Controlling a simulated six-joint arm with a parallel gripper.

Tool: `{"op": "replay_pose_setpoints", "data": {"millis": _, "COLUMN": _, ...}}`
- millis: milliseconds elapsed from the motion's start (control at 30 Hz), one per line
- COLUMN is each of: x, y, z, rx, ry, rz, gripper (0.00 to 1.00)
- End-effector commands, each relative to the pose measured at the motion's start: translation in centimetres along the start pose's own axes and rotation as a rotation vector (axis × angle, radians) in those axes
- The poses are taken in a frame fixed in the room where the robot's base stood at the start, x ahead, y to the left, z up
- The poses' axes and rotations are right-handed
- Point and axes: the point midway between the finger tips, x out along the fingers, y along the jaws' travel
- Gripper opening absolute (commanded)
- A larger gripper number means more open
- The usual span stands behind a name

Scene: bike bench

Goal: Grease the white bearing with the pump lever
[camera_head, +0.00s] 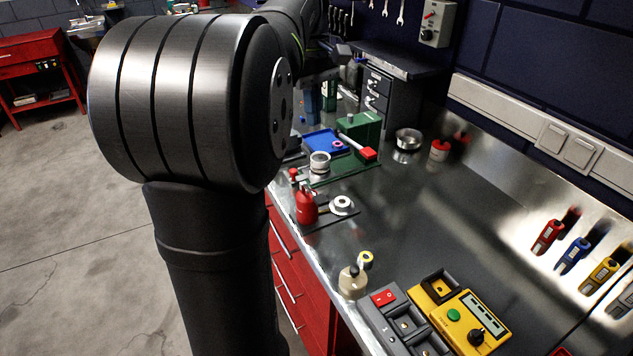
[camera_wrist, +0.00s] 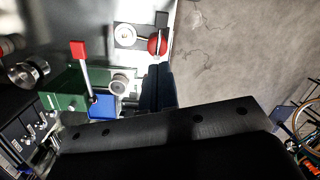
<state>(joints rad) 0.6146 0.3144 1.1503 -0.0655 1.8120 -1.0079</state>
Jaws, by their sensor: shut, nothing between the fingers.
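A pale ring with a white middle, which looks like the white bearing (camera_head: 342,204), lies on a dark plate beside a red can; it also shows in the wrist view (camera_wrist: 126,35). The green pump unit (camera_head: 359,128) stands farther back, with its pump lever (camera_head: 368,153) ending in a red grip; the lever (camera_wrist: 78,49) also shows in the wrist view. A silver round cup (camera_head: 320,160) with a pale top sits on the green base. My gripper (camera_wrist: 158,70) is shut and empty, its tips near the red can in the wrist view; my arm hides it in the head view.
The red can (camera_head: 305,207) stands by the bench's front edge. A blue tray (camera_head: 322,142) with a pink ring lies beside the pump. A metal bowl (camera_head: 408,138) stands behind; the bench's middle right is clear.

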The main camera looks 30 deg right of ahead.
Motion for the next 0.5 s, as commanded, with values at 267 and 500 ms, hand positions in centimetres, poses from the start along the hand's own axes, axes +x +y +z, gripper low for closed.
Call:
{"op": "replay_pose_setpoints", "data": {"millis": 267, "x": 0.8, "y": -0.5, "z": 1.0, "rx": -0.437, "ry": 0.008, "rz": 0.016, "gripper": 0.0}}
{"op": "replay_pose_setpoints", "data": {"millis": 500, "x": 1.5, "y": -1.0, "z": 1.7, "rx": -0.812, "ry": 0.008, "rz": 0.033, "gripper": 0.0}}
